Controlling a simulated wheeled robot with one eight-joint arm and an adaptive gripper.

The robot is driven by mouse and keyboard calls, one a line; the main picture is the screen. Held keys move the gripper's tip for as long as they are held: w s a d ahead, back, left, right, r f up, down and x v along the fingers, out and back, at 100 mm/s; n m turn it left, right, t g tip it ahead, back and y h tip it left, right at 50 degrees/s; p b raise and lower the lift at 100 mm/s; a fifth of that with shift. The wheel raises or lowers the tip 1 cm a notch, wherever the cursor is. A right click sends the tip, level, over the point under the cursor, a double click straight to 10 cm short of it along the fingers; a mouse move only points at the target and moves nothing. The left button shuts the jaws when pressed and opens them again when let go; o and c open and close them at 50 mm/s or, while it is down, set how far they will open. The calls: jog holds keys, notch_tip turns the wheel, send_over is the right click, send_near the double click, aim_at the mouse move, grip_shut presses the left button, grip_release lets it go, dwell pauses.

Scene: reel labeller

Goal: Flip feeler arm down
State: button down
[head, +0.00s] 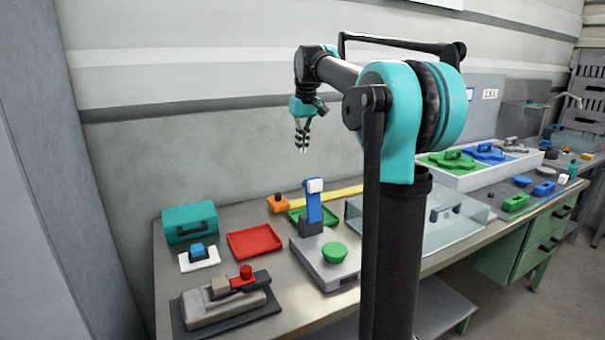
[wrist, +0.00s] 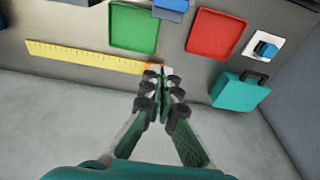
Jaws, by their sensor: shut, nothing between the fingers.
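A grey machine base (head: 311,265) stands on the bench in the head view, with a green dome (head: 334,252) on top. A blue upright arm (head: 313,212) with a white block at its top rises from the base; it looks like the feeler arm and stands up. My gripper (head: 303,148) hangs above and apart from it, up near the wall, fingers downward. In the wrist view my gripper (wrist: 160,75) has its fingers together with nothing held. A blue piece (wrist: 172,5) at that view's top edge may be part of the machine.
A red tray (head: 255,242), green tray (head: 297,216), teal toolbox (head: 190,222), blue button on a white plate (head: 198,253) and yellow ruler (head: 345,194) surround the machine. A clamp with a red knob (head: 246,272) is front left. A clear box (head: 430,235) stands right.

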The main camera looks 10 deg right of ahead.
jog(key=shift+f, duration=0.1)
notch_tip(320, 180, down, 9)
jog(key=s, duration=0.2)
jog(key=shift+s+d, duration=0.2)
jog(key=shift+d, duration=0.2)
dwell(0.4)
dwell(0.3)
